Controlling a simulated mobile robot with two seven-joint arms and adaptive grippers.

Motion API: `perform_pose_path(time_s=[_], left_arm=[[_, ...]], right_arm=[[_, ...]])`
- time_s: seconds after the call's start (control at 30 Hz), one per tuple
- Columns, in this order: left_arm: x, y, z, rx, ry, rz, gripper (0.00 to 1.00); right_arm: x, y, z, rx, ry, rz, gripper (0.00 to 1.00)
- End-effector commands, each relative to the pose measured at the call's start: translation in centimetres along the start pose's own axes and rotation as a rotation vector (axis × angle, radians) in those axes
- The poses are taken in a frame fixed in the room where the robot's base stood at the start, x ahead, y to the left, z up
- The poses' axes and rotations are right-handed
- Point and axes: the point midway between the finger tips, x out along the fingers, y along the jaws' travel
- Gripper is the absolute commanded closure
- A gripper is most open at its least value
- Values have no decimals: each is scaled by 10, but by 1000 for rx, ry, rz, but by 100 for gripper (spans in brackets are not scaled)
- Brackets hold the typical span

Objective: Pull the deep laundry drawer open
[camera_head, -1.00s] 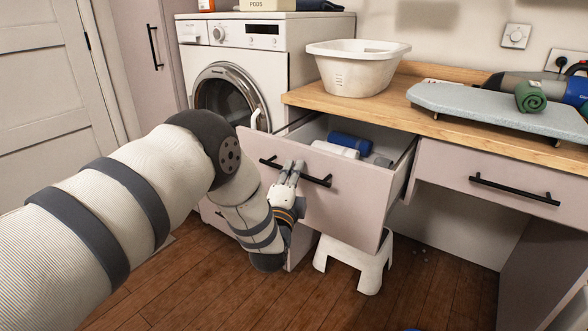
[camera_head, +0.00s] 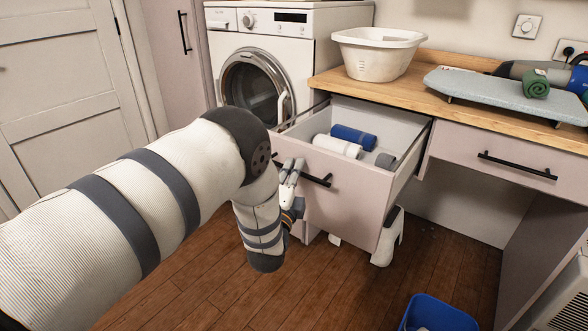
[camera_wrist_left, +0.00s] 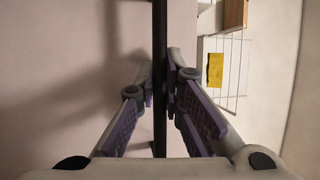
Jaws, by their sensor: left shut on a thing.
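The deep laundry drawer (camera_head: 345,205) is pulled well out from under the wooden worktop in the head view. White, blue and grey rolls (camera_head: 338,146) lie inside it. Its black bar handle (camera_head: 318,179) runs across the drawer front. My left gripper (camera_head: 292,170) is shut on the left part of this handle. In the left wrist view the handle (camera_wrist_left: 160,60) runs between the purple-padded fingers (camera_wrist_left: 161,92). My right gripper is in neither view.
A white stool (camera_head: 388,238) stands on the floor beneath the drawer, partly hidden by it. A blue bin (camera_head: 440,312) is at the bottom right. The washing machine (camera_head: 262,70) stands left of the drawer. A white basin (camera_head: 378,55) and an ironing board (camera_head: 500,92) are on the worktop.

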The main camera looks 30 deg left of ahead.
Motion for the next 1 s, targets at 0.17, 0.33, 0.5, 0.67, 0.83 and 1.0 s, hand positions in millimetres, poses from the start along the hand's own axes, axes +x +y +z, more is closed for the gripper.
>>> perform_pose_path(time_s=[0.17, 0.33, 0.5, 0.67, 0.83, 1.0], left_arm=[[0, -1, -1, -2, 1, -3, 100], [0, -1, -1, -2, 1, -2, 73], [0, 0, 0, -1, 1, -1, 70], [-2, 0, 0, 0, 0, 0, 70], [-33, 1, -1, 2, 2, 5, 70], [-80, 1, -1, 0, 2, 5, 70]], right_arm=[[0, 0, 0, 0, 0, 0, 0], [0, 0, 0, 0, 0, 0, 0], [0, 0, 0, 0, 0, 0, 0], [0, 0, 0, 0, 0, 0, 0], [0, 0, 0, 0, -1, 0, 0], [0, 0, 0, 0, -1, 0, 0]])
